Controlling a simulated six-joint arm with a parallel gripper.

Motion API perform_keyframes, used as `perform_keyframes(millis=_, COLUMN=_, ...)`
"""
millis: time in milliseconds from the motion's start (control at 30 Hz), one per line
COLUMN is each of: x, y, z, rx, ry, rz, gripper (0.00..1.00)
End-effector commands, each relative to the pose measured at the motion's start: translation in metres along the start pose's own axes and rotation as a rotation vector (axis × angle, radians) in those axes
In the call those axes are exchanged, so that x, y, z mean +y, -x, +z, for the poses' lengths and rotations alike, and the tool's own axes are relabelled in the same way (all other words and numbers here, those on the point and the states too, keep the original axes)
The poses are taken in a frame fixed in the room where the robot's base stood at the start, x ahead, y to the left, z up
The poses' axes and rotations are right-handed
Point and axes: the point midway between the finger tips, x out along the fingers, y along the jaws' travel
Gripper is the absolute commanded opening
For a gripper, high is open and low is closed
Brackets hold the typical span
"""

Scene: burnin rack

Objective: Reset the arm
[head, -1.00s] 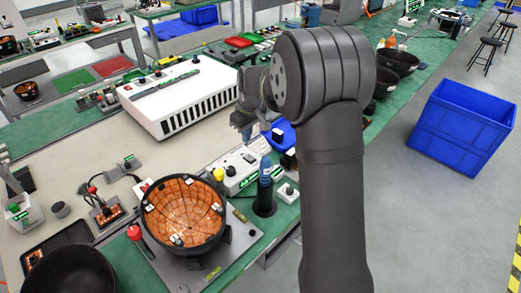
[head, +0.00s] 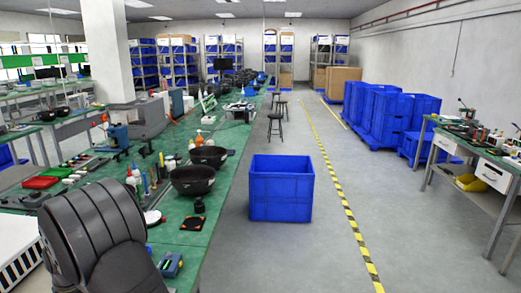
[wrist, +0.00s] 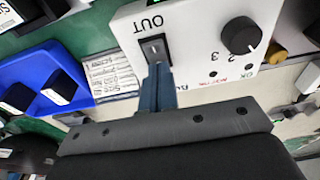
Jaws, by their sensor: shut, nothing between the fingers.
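My gripper (wrist: 158,75) shows in the wrist view, its narrow blue-grey fingers shut together with nothing between them. The fingertips lie just below a black rocker switch (wrist: 154,49) on a white box (wrist: 205,22) marked OUT. I cannot tell whether they touch it. A black knob (wrist: 240,36) sits on the same box, to the right. In the head view a dark link of my arm fills the lower left, and my gripper is out of that view.
In the wrist view a blue tray (wrist: 22,72) with black-and-white parts lies left of a printed card (wrist: 112,76). In the head view, black bowls (head: 193,180) stand on the green bench (head: 222,195).

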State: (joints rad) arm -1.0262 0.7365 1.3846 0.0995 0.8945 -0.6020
Motion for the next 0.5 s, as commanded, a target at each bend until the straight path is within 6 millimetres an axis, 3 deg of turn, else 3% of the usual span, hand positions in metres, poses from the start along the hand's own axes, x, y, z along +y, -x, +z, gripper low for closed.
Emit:
perform_keyframes(millis=233, x=0.000, y=0.019, z=-0.003, rx=0.002, ry=0.000, rz=0.001, gripper=0.00)
perform_keyframes(millis=500, x=0.000, y=0.071, z=-0.011, rx=0.004, ry=0.000, rz=0.003, gripper=0.00)
